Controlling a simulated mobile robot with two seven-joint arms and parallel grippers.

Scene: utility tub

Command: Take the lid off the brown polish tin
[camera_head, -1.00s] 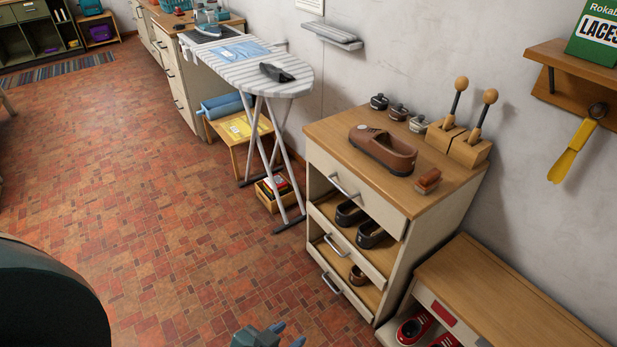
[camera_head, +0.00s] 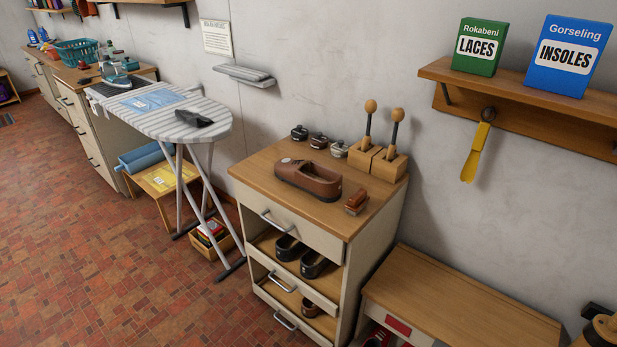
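Three small round polish tins stand in a row at the back of the cabinet top (camera_head: 350,219), near the wall. The middle one, dark brownish (camera_head: 318,141), looks like the brown polish tin; its lid appears to be on. A black tin (camera_head: 299,132) is to its left and a pale greyish tin (camera_head: 338,149) to its right.
A brown shoe (camera_head: 308,181) lies in front of the tins, and a brush (camera_head: 356,202) at the right edge. Two wooden blocks with knobbed sticks (camera_head: 380,160) stand right of the tins. An ironing board (camera_head: 165,120) is left; a low bench (camera_head: 460,305) is right.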

